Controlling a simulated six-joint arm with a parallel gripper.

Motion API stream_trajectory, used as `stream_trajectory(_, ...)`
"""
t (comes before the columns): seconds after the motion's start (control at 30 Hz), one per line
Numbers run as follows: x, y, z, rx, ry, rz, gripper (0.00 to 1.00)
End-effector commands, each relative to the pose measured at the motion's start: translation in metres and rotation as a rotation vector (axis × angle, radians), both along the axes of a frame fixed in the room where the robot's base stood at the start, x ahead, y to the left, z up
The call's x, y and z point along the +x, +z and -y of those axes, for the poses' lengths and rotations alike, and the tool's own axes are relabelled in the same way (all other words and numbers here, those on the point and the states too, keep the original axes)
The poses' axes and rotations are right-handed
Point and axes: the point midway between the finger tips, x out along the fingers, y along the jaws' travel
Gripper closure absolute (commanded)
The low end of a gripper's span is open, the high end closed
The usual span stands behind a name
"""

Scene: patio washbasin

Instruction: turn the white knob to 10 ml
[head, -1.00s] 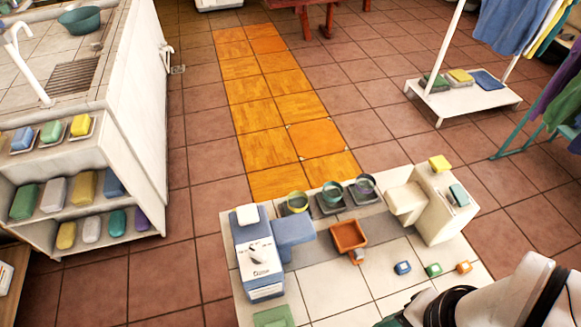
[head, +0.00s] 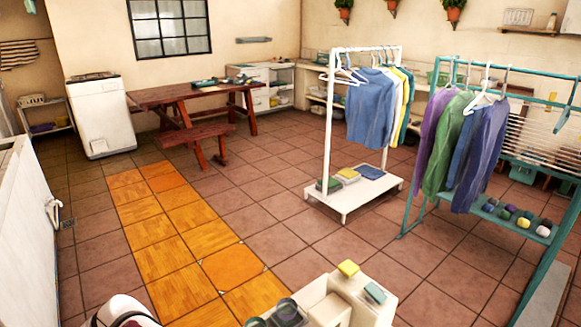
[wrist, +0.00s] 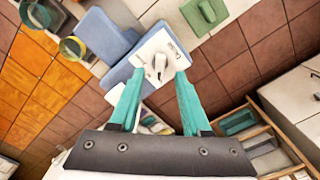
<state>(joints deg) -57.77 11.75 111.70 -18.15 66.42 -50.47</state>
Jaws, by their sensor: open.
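The white knob (wrist: 158,66) shows in the wrist view, on the white dial face (wrist: 150,48) of a blue and white dispenser (wrist: 106,36). The dial's marks are too small to read. My gripper (wrist: 160,75) has two teal fingers, spread apart and empty. In the wrist view the knob appears between and just beyond the fingertips. I cannot tell whether they touch it. The dispenser, knob and gripper are outside the head view now.
Round cups (wrist: 73,47) stand beside the dispenser in the wrist view, with a green block (wrist: 204,12) on its other side. Clothes racks (head: 334,130) stand farther back.

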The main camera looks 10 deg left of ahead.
Motion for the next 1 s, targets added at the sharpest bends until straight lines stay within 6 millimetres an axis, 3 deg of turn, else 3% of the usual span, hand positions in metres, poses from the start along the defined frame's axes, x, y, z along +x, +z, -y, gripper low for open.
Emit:
stream_trajectory(0.2,0.000,-0.030,0.000,-0.001,-0.002,-0.001,0.53)
stream_trajectory(0.5,0.000,-0.034,0.000,0.002,-0.002,0.000,0.53)
stream_trajectory(0.53,0.000,-0.034,0.000,0.002,-0.002,0.000,0.54)
stream_trajectory(0.8,0.000,-0.033,0.000,0.001,-0.002,0.000,1.00)
stream_trajectory(1.0,0.000,-0.033,0.000,0.001,-0.002,0.000,1.00)
